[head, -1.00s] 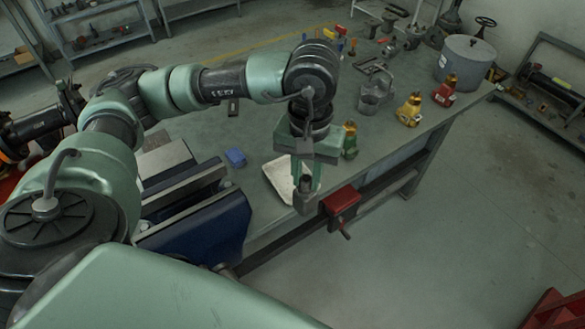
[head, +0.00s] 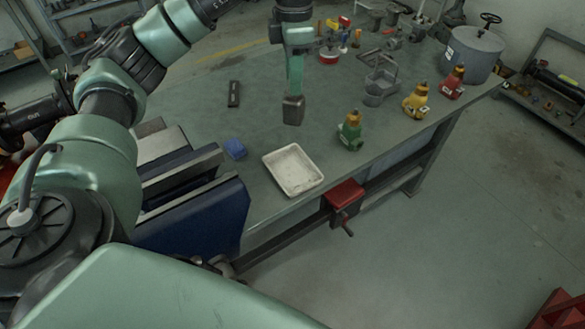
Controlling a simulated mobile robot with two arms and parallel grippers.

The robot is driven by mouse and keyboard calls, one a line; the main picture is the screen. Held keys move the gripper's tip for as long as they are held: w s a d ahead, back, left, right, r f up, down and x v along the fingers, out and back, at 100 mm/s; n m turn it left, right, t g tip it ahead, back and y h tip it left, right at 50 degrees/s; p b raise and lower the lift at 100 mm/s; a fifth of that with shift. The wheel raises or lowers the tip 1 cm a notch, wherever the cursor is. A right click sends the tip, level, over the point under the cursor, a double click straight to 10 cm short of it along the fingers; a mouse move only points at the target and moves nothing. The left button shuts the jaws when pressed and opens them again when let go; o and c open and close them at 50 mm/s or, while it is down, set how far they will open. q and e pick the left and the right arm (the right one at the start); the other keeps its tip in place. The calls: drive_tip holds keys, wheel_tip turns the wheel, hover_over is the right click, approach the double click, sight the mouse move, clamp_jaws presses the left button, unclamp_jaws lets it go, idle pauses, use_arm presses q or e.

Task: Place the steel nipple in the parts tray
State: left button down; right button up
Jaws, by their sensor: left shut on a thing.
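The white parts tray (head: 293,170) lies on the green bench top near its front edge, and it looks empty. My left gripper (head: 293,110) hangs pointing down over the bench, behind the tray and apart from it in the picture. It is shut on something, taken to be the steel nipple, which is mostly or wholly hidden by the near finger. I see no loose nipple on the bench. My right gripper is not in view.
A blue vise (head: 195,215) stands left of the tray, with a small blue block (head: 235,149) between. Green (head: 350,132), yellow (head: 416,102) and red (head: 450,85) valve-like bodies line the right edge. A grey wire basket (head: 381,85) stands behind. A red clamp (head: 344,195) hangs at the front edge.

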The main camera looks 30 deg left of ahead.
sight(292, 111)
use_arm(q)
drive_tip(key=shift+w+a+n, duration=0.1)
drive_tip(key=shift+a+n, duration=0.05)
drive_tip(key=shift+n, duration=0.25)
drive_tip(key=shift+f, duration=0.35)
wheel_tip(292, 111, down, 8)
drive_tip(key=shift+f+b, duration=0.2)
drive_tip(key=shift+b, duration=0.5)
wheel_tip(292, 111, down, 10)
drive_tip(key=p, duration=0.2)
drive_tip(key=shift+f, duration=0.25)
drive_tip(key=shift+f, duration=0.1)
drive_tip(key=c, duration=1.2)
unclamp_jaws()
